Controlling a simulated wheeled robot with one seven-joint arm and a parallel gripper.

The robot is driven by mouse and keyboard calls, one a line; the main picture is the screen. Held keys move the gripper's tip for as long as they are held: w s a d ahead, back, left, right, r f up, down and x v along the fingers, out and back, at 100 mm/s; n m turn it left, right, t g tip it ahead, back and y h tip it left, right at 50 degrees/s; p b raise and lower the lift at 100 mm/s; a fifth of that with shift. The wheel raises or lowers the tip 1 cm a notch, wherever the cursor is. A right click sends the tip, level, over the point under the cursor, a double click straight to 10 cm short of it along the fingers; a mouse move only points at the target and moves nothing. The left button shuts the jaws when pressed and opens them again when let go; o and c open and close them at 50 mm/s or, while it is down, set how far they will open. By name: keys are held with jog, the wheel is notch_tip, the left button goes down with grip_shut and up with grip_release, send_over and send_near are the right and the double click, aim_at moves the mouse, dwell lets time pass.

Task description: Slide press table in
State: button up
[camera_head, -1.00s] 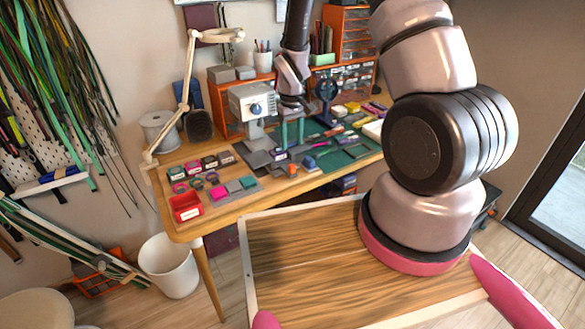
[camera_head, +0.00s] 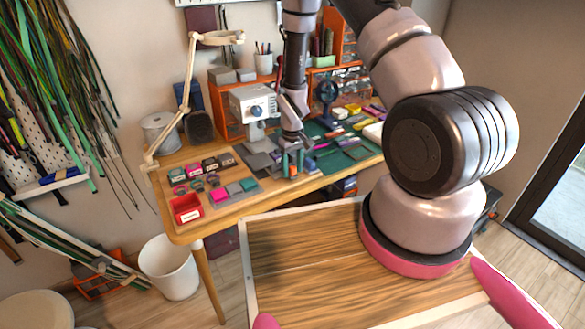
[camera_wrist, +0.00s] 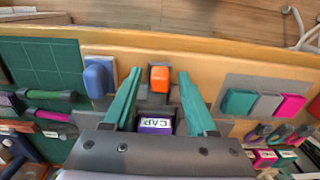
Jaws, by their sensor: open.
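The press (camera_head: 253,103) is a white machine with a blue-centred dial on the wooden bench. A grey plate (camera_head: 262,161), perhaps its table, lies at its foot. My gripper (camera_head: 292,166) points down at the bench's front part, right of this plate. In the wrist view my gripper (camera_wrist: 159,75) is open, its teal fingers on either side of an orange block (camera_wrist: 160,78) on a dark grey base. A purple piece labelled CAP (camera_wrist: 155,125) shows between the fingers nearer the palm. Whether the fingers touch the block cannot be told.
A blue knob (camera_wrist: 99,76) stands close beside one finger. A green cutting mat (camera_wrist: 38,65) and small tools lie beyond it. Coloured blocks (camera_wrist: 240,101) lie on the other side. A red bin (camera_head: 186,207) and lamp (camera_head: 186,80) are at the bench's left.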

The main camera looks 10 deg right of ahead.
grip_shut()
jog(key=w+a, duration=0.1)
jog(key=w, duration=0.3)
jog(key=w+a, duration=0.1)
jog(key=w, duration=0.3)
jog(key=w+a, duration=0.2)
jog(key=w, duration=0.2)
jog(key=shift+w, duration=0.25)
jog(key=shift+r, duration=0.1)
grip_release()
